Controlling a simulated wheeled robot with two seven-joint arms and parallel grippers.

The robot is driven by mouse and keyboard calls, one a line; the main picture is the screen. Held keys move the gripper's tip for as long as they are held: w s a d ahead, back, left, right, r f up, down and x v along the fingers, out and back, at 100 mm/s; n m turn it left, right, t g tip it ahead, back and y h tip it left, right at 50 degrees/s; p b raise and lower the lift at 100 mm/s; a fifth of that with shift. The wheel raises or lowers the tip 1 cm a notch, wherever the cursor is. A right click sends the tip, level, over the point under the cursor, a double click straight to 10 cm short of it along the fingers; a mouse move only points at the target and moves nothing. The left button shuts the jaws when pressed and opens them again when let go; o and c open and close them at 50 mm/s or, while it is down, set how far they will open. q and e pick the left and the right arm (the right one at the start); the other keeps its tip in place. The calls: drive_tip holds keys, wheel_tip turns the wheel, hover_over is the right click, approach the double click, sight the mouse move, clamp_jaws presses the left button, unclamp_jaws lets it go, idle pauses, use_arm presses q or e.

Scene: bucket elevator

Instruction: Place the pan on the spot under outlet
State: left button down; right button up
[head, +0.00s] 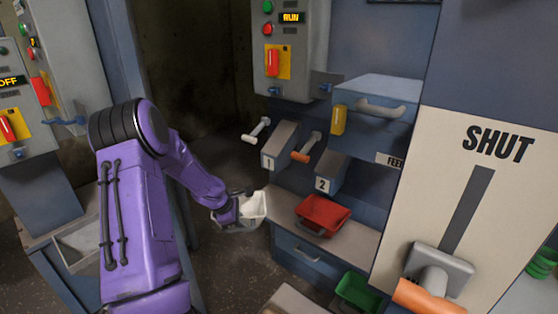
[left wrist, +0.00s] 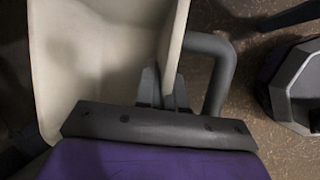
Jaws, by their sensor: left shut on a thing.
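A white pan (head: 253,207) with a grey handle hangs in my left gripper (head: 246,200), left of the shelf (head: 345,245) and over the floor. In the left wrist view the white pan (left wrist: 95,60) fills the left side, its grey handle (left wrist: 220,75) to the right. The fingers of my left gripper (left wrist: 163,90) are shut at the pan's edge near the handle; the exact grip is partly hidden. Outlet 1 (head: 282,142) and outlet 2 (head: 327,172) slope down above the shelf. A red pan (head: 323,214) stands on the shelf below outlet 2. My right gripper is not in view.
A green pan (head: 360,292) sits low, in front of the shelf. A panel marked SHUT (head: 480,200) with an orange-handled lever (head: 428,297) stands at the right. A control box reading RUN (head: 290,45) hangs above the outlets. The shelf's left end looks clear.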

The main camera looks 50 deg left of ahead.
use_arm(q)
drive_tip(key=w+a, duration=0.1)
drive_tip(key=w, duration=0.4)
drive_tip(key=w+a+f+b, duration=0.1)
drive_tip(key=w+a, duration=0.1)
drive_tip(key=w, duration=0.4)
drive_tip(key=w+a+f+b, duration=0.1)
drive_tip(key=w+a, duration=0.1)
drive_tip(key=w, duration=0.3)
drive_tip(key=shift+w+a+f, duration=0.1)
drive_tip(key=shift+w+a, duration=0.05)
drive_tip(key=shift+w, duration=0.1)
wheel_tip(320, 180, down, 5)
drive_tip(key=shift+r+b, duration=0.15)
drive_tip(key=shift+b, duration=0.6)
drive_tip(key=shift+w+a, duration=0.15)
drive_tip(key=c, duration=1.2)
unclamp_jaws()
drive_tip(key=shift+f, duration=0.2)
drive_tip(key=shift+c, duration=0.2)
drive_tip(key=shift+r, duration=0.1)
